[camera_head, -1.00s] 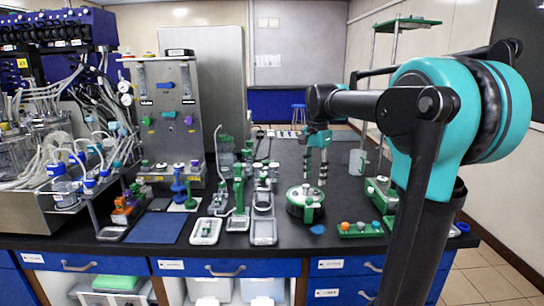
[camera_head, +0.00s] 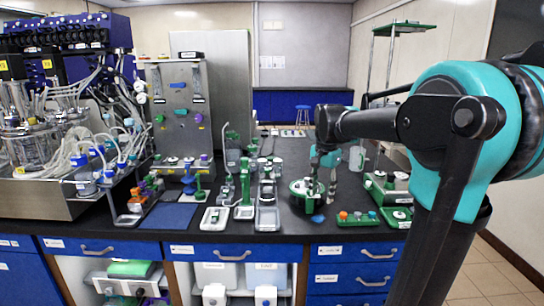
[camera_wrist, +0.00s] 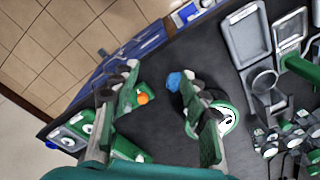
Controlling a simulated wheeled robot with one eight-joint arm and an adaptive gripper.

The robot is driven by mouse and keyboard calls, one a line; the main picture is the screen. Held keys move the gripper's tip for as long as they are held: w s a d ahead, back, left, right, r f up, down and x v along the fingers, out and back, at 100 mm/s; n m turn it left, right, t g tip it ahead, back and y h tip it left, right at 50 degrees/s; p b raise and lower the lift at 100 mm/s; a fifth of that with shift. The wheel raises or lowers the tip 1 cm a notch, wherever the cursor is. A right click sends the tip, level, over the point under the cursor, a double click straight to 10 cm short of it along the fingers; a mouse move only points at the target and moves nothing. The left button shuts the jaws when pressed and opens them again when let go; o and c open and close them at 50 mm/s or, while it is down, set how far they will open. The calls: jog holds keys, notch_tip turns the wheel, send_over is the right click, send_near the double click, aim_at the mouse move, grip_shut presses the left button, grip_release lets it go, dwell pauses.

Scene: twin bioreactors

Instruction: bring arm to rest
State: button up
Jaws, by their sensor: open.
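My arm (camera_head: 440,125), teal and black, reaches in from the right of the head view over the dark bench. My gripper (camera_head: 325,192) hangs from its end, pointing down over the bench. In the wrist view, the two green-padded fingers of my gripper (camera_wrist: 160,108) stand wide apart with nothing between them but bench. A round green and white device (camera_head: 303,189) is just left of the gripper in the head view. In the wrist view the device (camera_wrist: 227,116) is partly hidden behind the right finger. I cannot tell whether they touch.
A green rack with coloured caps (camera_head: 357,219) and a green-edged tray (camera_head: 398,216) lie right of the gripper. Grey trays (camera_head: 267,216) and a blue mat (camera_head: 169,216) lie left. A steel panel unit (camera_head: 180,110) stands behind. A blue patch (camera_head: 318,218) lies near the front edge.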

jog(key=s+d+f+n+t, duration=0.1)
jog(key=s+f+n, duration=0.3)
jog(key=s+f, duration=0.5)
jog(key=s+d+f+n+t, duration=0.2)
jog(key=s+f+n, duration=0.3)
jog(key=s+f, duration=0.5)
notch_tip(320, 180, down, 2)
jog(key=shift+s+f+t, duration=0.15)
jog(key=shift+f+t, duration=0.1)
jog(key=shift+t, duration=0.05)
